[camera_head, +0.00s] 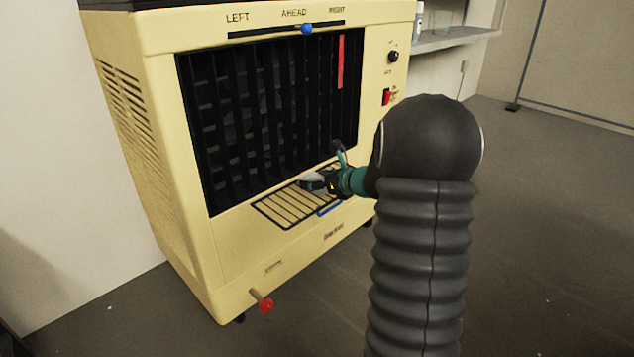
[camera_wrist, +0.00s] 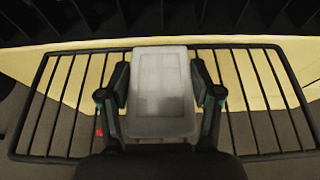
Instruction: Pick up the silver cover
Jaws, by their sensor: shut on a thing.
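The silver cover (camera_wrist: 160,92) is a flat grey rectangular piece with a raised border. In the wrist view it sits between the two fingers of my gripper (camera_wrist: 160,98), which is shut on its sides. In the head view my gripper (camera_head: 322,181) is at the front of the cream cabinet, and the cover (camera_head: 312,183) shows small at its tip. The cover is above a black wire rack (camera_head: 272,212) at the foot of the cabinet's front opening. I cannot tell whether the cover touches the rack.
The cream cabinet (camera_head: 130,60) has a dark slatted grille, a blue slider knob (camera_head: 306,28), a red strip (camera_head: 340,62), a red switch (camera_head: 386,97) and a red-capped tap (camera_head: 265,304). A blue handle (camera_head: 328,209) is by the rack. Open floor lies to the right.

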